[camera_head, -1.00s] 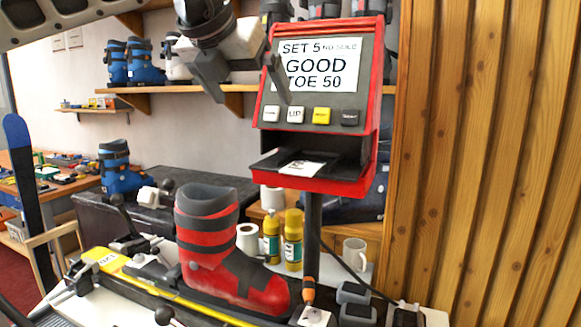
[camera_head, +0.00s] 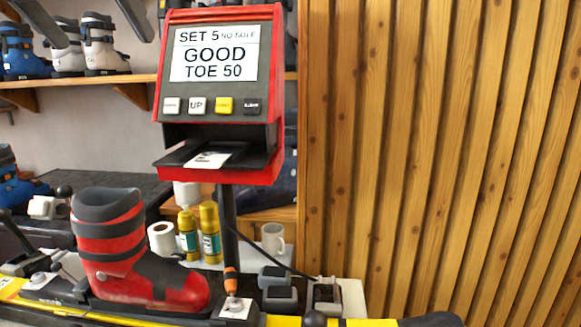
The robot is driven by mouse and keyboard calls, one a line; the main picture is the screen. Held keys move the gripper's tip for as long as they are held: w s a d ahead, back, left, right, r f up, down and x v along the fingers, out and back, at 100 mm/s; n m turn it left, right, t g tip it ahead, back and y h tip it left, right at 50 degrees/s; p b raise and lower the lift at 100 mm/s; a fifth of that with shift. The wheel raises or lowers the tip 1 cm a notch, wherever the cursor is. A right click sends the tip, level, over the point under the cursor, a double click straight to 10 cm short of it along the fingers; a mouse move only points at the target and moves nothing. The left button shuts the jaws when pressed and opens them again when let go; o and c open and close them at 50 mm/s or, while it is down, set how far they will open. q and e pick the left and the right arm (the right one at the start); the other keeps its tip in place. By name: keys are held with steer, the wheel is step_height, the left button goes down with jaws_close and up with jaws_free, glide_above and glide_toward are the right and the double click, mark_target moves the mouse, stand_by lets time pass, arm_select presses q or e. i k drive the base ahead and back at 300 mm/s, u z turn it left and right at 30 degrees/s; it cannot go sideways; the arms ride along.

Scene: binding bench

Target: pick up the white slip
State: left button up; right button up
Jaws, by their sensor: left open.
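The white slip (camera_head: 208,160) lies in the dark open tray at the bottom of the red machine (camera_head: 278,150). It has small dark print and lies flat, tilted a little in the picture. My left gripper (camera_head: 105,40) shows at the top left edge with its two fingers spread apart and nothing between them. It is up and to the left of the machine, well apart from the slip. The rest of the left arm is out of the frame. My right gripper is not in view.
The machine's screen (camera_head: 214,52) reads "SET 5", "GOOD", "TOE 50", above several buttons. Below stand a red and black ski boot (camera_head: 125,260), yellow bottles (camera_head: 210,232), a white roll (camera_head: 162,238) and a mug (camera_head: 272,238). A wooden wall (camera_head: 430,150) fills the right. Space before the tray looks clear.

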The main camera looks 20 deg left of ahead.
mark_target(211, 160)
steer(key=k, duration=1)
